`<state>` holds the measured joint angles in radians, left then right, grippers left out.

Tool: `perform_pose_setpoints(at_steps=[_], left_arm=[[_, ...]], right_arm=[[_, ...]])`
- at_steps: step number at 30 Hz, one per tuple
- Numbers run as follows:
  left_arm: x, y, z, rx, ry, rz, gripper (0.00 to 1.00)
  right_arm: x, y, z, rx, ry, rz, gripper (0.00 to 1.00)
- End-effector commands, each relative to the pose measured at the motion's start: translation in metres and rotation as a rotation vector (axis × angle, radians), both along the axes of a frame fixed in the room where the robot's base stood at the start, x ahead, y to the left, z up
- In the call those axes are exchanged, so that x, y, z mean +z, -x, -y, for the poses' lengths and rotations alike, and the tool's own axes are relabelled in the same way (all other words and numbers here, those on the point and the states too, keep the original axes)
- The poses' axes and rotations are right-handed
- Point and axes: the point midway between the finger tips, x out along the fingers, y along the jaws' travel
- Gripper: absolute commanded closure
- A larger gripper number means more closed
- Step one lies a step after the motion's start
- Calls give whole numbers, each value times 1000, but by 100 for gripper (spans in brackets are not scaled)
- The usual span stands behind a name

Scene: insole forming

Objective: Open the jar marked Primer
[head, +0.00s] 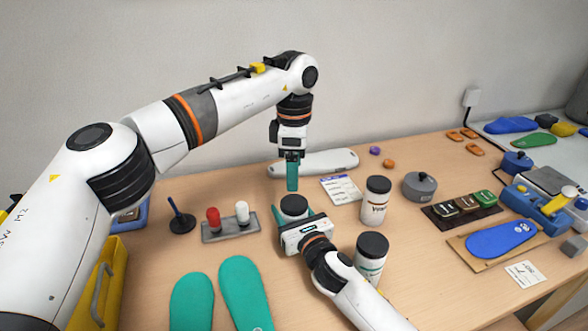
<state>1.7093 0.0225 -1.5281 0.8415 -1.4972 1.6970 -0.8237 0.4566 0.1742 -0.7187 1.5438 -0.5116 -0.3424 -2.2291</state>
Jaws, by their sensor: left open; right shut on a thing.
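A jar with a black lid (294,203) stands on the table in the middle of the head view; its body and label are mostly hidden. My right gripper (296,219) is shut on this jar, with its teal fingers around the body below the lid. My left gripper (292,187) is open and points down just above the lid, its teal fingers seen nearly edge-on. Two more white jars with black lids, one behind (375,204) and one in front (369,262), stand to the right; their labels are too small to read surely.
A grey lidded pot (420,187) and a paper card (341,190) lie beyond the jars. A grey rack (230,231) with red and white bottles stands left. Teal insoles (245,292) lie in front. A blue insole (501,239) lies right.

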Motion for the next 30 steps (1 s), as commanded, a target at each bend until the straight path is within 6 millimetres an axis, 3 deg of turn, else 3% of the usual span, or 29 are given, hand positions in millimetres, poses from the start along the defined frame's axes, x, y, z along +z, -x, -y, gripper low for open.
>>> perform_pose_setpoints(at_steps=[18, 24, 30], left_arm=[[0, 0, 0, -1289, 1, 0, 28], [0, 0, 0, -1512, 1, 0, 28], [-9, 0, -1, -1573, 1, -2, 28]], right_arm=[[0, 0, 0, 0, 0, -1, 100], [0, 0, 0, 0, 0, -1, 100], [0, 0, 0, 0, 0, -1, 100]])
